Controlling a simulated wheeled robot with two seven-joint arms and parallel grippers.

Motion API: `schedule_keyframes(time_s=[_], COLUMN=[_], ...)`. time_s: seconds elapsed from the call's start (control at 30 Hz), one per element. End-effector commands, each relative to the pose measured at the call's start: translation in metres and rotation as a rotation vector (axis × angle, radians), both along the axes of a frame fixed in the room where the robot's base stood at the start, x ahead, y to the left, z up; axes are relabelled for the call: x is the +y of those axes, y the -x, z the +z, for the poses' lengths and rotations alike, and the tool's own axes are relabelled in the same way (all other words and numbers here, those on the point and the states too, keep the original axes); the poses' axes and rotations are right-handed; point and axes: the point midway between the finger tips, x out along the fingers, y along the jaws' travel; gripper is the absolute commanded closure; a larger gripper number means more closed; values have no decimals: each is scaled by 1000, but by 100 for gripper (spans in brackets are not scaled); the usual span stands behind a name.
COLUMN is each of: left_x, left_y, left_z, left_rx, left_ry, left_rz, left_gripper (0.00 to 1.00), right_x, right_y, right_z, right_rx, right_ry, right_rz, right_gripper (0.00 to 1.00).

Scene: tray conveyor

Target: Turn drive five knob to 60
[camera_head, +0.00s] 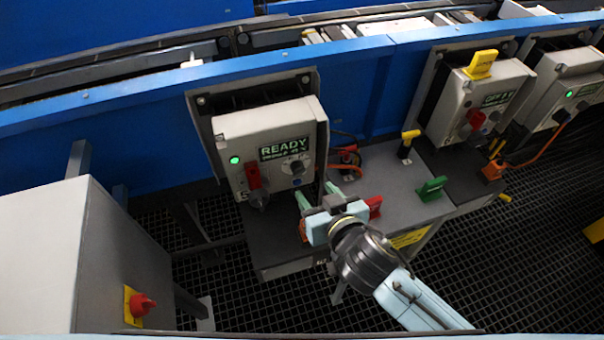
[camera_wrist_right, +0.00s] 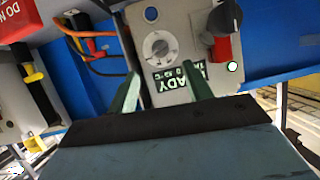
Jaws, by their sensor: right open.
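The nearest drive box (camera_head: 265,140) is grey, with a lit green lamp, a display reading READY, a red switch handle (camera_head: 253,177) and a small round knob (camera_head: 297,168). In the right wrist view the knob (camera_wrist_right: 158,46) is a light grey dial, upside down, above the display (camera_wrist_right: 175,78). My right gripper (camera_head: 316,195) is open and empty, with its green fingers pointing at the lower part of this box. In the wrist view its fingers (camera_wrist_right: 163,92) stand either side of the display, short of the knob. My left gripper is not in view.
Two more drive boxes (camera_head: 480,97) (camera_head: 568,88) stand to the right. A grey shelf (camera_head: 392,181) below holds a yellow-topped tool (camera_head: 408,142), a green block (camera_head: 431,188) and a red block (camera_head: 374,206). A grey cabinet (camera_head: 85,255) with a red knob stands at left.

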Motion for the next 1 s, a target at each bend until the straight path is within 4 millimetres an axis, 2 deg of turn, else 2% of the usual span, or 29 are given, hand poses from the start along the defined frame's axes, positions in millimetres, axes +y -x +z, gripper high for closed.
schedule_keyframes(time_s=[0.03, 0.2, 0.43, 0.6, 0.9, 0.93, 1.0], left_x=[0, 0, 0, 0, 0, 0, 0], left_y=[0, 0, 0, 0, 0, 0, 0], left_z=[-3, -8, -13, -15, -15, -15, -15], left_rx=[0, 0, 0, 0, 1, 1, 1], left_ry=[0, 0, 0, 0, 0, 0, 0], left_rz=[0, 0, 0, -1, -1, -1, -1], left_gripper=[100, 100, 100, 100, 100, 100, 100], right_x=[5, 17, 28, 32, 33, 33, 33], right_y=[-11, -41, -69, -78, -80, -80, -80], right_z=[-5, -18, -32, -35, -36, -36, -36], right_rx=[-3, -2, 0, 1, 2, 2, 2], right_ry=[2, 3, 2, 1, 1, 1, 1], right_rz=[0, 0, 0, 0, -1, -1, -1], right_gripper=[50, 50, 50, 50, 50, 51, 60])
